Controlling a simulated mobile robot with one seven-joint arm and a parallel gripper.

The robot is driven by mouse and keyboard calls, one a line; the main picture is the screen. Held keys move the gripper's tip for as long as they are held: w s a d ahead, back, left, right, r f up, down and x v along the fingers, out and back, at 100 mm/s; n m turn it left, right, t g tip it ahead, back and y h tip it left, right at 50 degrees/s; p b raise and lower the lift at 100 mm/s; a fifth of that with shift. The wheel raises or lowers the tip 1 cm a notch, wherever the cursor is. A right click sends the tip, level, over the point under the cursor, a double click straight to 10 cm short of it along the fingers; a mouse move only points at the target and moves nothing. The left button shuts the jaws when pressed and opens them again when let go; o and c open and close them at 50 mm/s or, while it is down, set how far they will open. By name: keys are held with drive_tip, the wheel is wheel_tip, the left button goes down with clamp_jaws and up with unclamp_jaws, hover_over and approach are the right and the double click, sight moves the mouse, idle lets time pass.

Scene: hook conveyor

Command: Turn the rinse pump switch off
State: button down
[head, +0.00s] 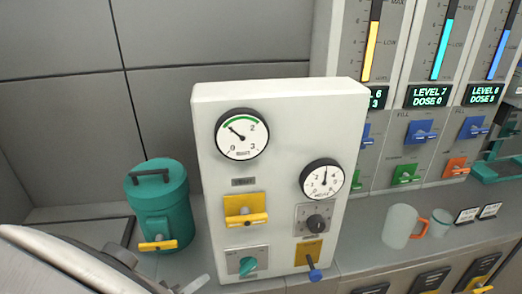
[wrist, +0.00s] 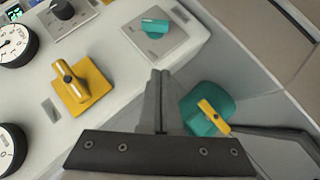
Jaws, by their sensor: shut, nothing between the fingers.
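A small rotary switch with a teal knob (head: 248,265) sits on a grey plate at the lower left of the white panel. It also shows at the top of the wrist view (wrist: 155,27). Its labels are too small to read, so I cannot confirm that it is the rinse pump switch or tell its on and off marks. In the head view its knob is turned at a slant. My gripper (wrist: 160,73) is shut and empty, its fingertips below the teal knob in the wrist view and apart from it.
The white panel (head: 210,183) also bears two gauges, a yellow lever valve (head: 245,210), a black knob (head: 316,222) and a blue-tipped lever (head: 313,268). A teal canister (head: 170,195) stands at its left. A cup (head: 400,226) and mug stand on the right.

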sight(248, 266)
drive_tip(key=x, duration=1)
drive_tip(key=shift+d, duration=0.1)
drive_tip(key=shift+w+d+f, duration=0.2)
drive_tip(key=shift+d+f, duration=0.65)
drive_tip(key=shift+f, duration=0.05)
drive_tip(key=shift+w+d+f, duration=0.1)
drive_tip(key=shift+d+f, duration=0.35)
drive_tip(key=shift+f, duration=0.05)
